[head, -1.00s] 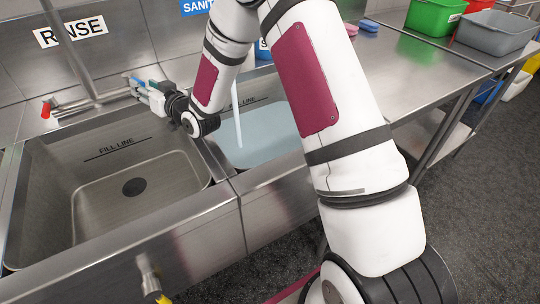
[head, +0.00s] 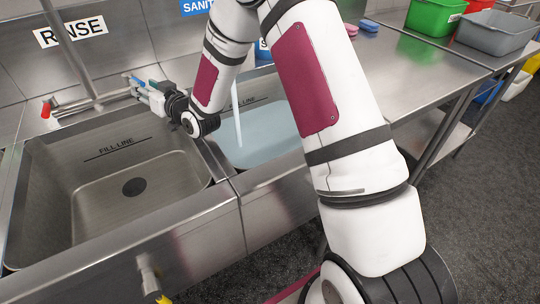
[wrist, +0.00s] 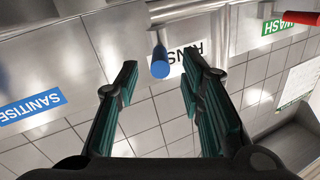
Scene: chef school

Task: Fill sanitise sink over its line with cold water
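The sanitise sink (head: 286,158) is the right basin in the head view, partly hidden behind my arm. A stream of water (head: 237,115) falls into it. Pale blue water (head: 262,138) covers its bottom, and its surface lies just below the part of the fill line (head: 243,104) that shows. My gripper (head: 140,86) is at the back of the sinks by a blue-tipped tap lever. In the wrist view, the gripper (wrist: 160,72) is open, and the blue lever tip (wrist: 159,62) shows between its spread fingers; contact cannot be told.
The rinse sink (head: 22,220), left, holds no visible water. A red-tipped lever (head: 46,108) stands behind it. The sanitise sign (wrist: 30,109) shows in the wrist view. Sponges (head: 368,26), a green bin (head: 433,17) and a grey tub (head: 496,33) sit on the right counter.

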